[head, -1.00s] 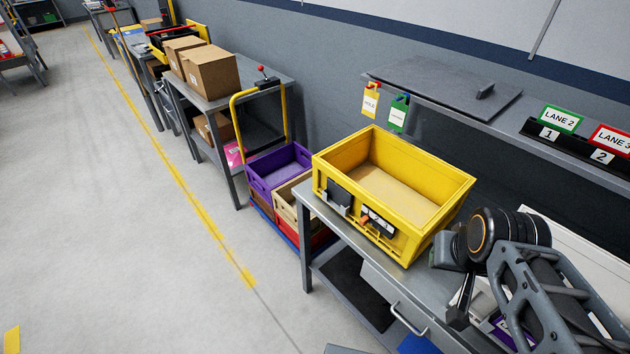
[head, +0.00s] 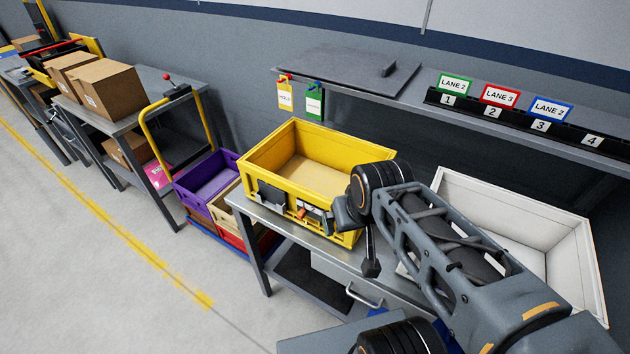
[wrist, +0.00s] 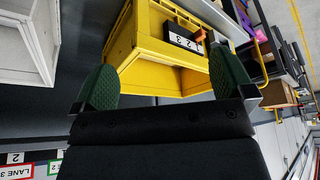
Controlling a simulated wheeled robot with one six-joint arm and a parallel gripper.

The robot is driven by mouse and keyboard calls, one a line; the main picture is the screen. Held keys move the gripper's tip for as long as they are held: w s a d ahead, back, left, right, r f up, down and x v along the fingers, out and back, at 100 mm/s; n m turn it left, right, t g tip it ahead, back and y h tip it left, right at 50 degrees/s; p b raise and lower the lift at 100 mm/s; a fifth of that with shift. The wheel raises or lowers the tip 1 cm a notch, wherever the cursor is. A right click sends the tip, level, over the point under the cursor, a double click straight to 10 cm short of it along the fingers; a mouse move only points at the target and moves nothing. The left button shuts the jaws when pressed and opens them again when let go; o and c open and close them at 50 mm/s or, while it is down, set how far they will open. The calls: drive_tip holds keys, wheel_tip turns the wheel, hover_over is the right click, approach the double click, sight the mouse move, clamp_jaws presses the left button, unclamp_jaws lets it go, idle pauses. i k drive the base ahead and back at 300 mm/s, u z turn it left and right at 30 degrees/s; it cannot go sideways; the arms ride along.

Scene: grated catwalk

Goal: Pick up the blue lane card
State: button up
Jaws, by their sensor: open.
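In the head view my gripper (head: 371,266) is partly hidden by my wrist and points down beside the yellow crate, well below and left of the blue card.
A green card (head: 454,84) and a red card (head: 499,95) stand left of the blue card on the black rail (head: 480,110). Slot 4 holds no card. The yellow crate (head: 262,172) and a white bin (head: 592,262) stand on the bench below. A grey lid lies on the shelf's left part.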

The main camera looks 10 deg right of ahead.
sight(541, 108)
drive_tip(key=z, duration=0.05)
drive_tip(key=k, duration=0.45)
drive_tip(key=z, duration=1.25)
drive_tip(key=i, duration=0.4)
drive_tip(key=u, duration=0.2)
